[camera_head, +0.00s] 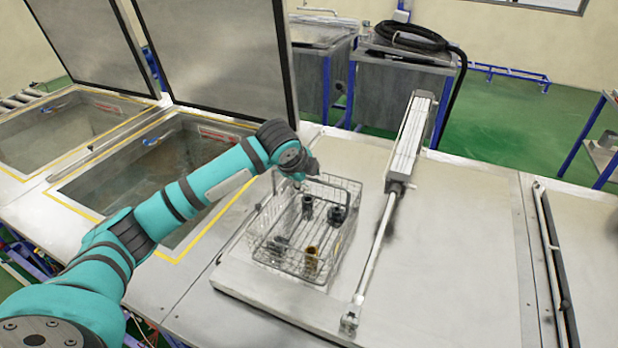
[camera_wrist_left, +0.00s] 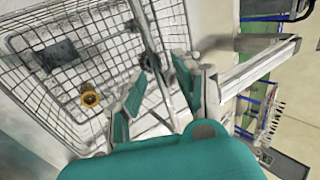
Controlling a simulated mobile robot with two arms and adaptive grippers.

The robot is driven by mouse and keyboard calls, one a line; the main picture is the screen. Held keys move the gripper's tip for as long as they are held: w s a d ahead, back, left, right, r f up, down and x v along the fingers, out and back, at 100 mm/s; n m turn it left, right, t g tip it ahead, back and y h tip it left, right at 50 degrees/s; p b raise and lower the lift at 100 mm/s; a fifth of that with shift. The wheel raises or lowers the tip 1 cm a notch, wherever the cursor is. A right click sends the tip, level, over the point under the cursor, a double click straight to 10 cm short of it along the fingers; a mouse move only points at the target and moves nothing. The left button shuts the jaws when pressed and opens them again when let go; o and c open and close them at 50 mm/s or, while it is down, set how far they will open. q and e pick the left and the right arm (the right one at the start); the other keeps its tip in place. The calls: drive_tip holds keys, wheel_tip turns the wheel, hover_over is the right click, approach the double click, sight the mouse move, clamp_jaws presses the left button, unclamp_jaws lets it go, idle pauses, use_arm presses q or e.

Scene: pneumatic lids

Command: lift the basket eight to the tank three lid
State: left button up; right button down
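A wire basket (camera_head: 283,262) with several dark and brassy metal parts in it stands on a flat, closed metal lid (camera_head: 430,270). I cannot tell from any label which tank the lid belongs to. My left gripper (camera_head: 318,178) is at the basket's top, by its raised handle (camera_head: 345,183). In the left wrist view the fingers of this gripper (camera_wrist_left: 160,92) are apart, and the handle bar (camera_wrist_left: 148,45) runs between them. The basket mesh (camera_wrist_left: 95,25) fills the left of that view. My right gripper is in neither view.
A pneumatic cylinder (camera_head: 410,140) with a rod lies along the lid, right of the basket. Two open tanks (camera_head: 75,195) with raised lids (camera_head: 220,55) are at the left. A cart with a black hose (camera_head: 410,38) stands behind. The lid's right part is clear.

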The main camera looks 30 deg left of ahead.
use_arm(q)
drive_tip(key=s+r, duration=0.3)
drive_tip(key=r, duration=0.7)
drive_tip(key=s+r, duration=0.3)
drive_tip(key=r, duration=0.8)
drive_tip(key=shift+s+d+p, duration=0.2)
drive_tip(key=shift+p, duration=0.1)
